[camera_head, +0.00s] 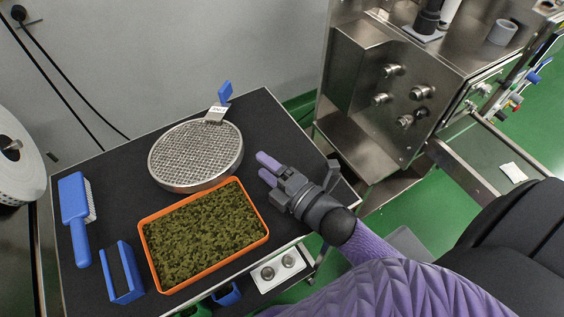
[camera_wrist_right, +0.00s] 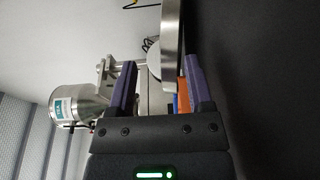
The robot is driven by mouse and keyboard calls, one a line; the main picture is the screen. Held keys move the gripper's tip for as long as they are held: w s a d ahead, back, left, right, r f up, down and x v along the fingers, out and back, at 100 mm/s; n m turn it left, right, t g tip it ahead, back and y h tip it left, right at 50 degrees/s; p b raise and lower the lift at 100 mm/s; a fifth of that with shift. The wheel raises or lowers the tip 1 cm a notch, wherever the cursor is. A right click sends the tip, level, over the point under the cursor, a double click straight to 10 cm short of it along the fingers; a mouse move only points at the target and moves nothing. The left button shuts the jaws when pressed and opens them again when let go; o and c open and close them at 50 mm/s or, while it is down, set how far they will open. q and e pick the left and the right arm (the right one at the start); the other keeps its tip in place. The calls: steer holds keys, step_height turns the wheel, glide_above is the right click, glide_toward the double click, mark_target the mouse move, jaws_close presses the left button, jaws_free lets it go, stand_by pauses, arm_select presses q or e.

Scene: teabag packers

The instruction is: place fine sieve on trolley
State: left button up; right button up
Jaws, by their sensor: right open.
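The fine sieve (camera_head: 196,153) is a round metal mesh disc with a steel rim and a labelled tab with a blue handle (camera_head: 225,92). It lies on the black top of the trolley (camera_head: 115,168), behind the orange tray. My right gripper (camera_head: 265,167) is open and empty, just right of the sieve's rim and apart from it in the head view. In the right wrist view, the sieve's rim (camera_wrist_right: 172,45) shows edge-on beyond and between the two purple fingers (camera_wrist_right: 160,85). My left gripper is not in view.
An orange tray (camera_head: 143,237) full of green tea leaves lies in front of the sieve. A blue brush (camera_head: 75,215) and a blue frame-shaped tool (camera_head: 121,272) lie at the left. A steel machine (camera_head: 375,90) stands at the right. Free black surface lies left of the sieve.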

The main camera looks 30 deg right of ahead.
steer(key=v, duration=0.4)
steer(key=shift+s+d, duration=0.1)
steer(key=shift+s, duration=0.2)
stand_by(1.3)
